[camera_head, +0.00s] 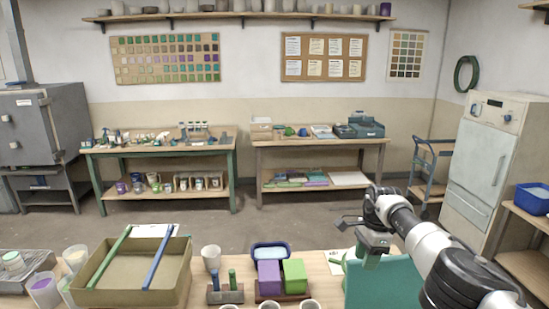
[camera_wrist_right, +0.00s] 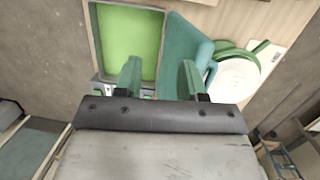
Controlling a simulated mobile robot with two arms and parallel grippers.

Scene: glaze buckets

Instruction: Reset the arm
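My right arm comes in from the right in the head view, and its gripper (camera_head: 358,224) is above the back edge of the near table. In the right wrist view the two green fingers (camera_wrist_right: 158,80) stand apart with nothing held between them. Below them lie a container with a bright green inside (camera_wrist_right: 130,40) and a teal thing (camera_wrist_right: 185,55). My left gripper is not in view.
The near table holds a tan basin (camera_head: 130,290) with a green and a blue stick across it, a purple block (camera_head: 269,277), a green block (camera_head: 294,276), a blue-rimmed tray (camera_head: 271,250) and a teal thing (camera_head: 385,285). Open floor (camera_head: 240,225) lies beyond.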

